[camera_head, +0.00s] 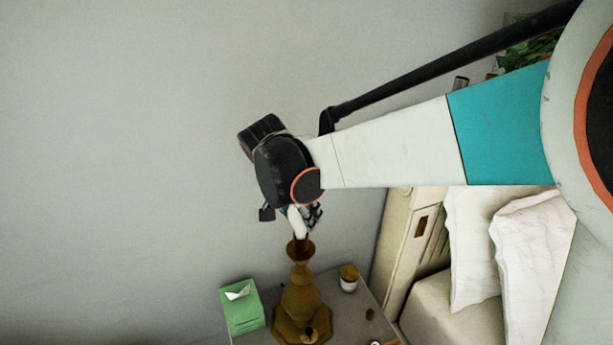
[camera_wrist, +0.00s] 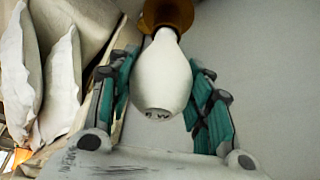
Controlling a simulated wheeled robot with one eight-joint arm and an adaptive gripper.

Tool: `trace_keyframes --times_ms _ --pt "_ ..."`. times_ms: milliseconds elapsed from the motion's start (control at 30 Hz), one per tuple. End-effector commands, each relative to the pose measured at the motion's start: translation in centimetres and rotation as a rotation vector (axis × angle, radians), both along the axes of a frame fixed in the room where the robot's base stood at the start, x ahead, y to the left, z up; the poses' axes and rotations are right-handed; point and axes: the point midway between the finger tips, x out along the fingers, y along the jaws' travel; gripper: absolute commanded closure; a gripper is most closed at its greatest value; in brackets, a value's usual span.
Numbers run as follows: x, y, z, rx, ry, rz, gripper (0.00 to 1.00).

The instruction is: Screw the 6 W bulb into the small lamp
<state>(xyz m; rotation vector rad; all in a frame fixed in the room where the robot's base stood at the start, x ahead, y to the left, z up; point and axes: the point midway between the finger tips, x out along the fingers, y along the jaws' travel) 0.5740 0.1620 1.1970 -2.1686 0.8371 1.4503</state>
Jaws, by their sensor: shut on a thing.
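The small lamp (camera_head: 300,295) is a brass-coloured turned stand, upright on the bedside table, with its brown socket cup (camera_head: 300,248) on top. My gripper (camera_head: 303,213) is directly above the lamp, pointing down. It is shut on a white bulb (camera_head: 298,223), held by its round body between teal-and-grey fingers. In the wrist view the bulb (camera_wrist: 163,75) has its narrow neck at the mouth of the socket cup (camera_wrist: 167,14). The base end is hidden, so I cannot tell how deep it sits. A small dark marking on the bulb is hard to read.
The bedside table (camera_head: 355,310) also holds a green tissue box (camera_head: 243,308) left of the lamp and a small jar (camera_head: 348,278) to its right. A bed headboard (camera_head: 408,235) and white pillows (camera_head: 515,255) stand at the right. A plain wall is behind.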

Motion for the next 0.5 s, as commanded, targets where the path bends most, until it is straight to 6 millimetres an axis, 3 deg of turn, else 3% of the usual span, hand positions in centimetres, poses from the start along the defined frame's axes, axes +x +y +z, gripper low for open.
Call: trace_keyframes --times_ms 267,500 --pt "-0.02 -0.08 0.09 -0.002 0.0 -0.012 0.78" --pt "0.04 -0.04 0.05 -0.002 0.0 -0.229 0.78"
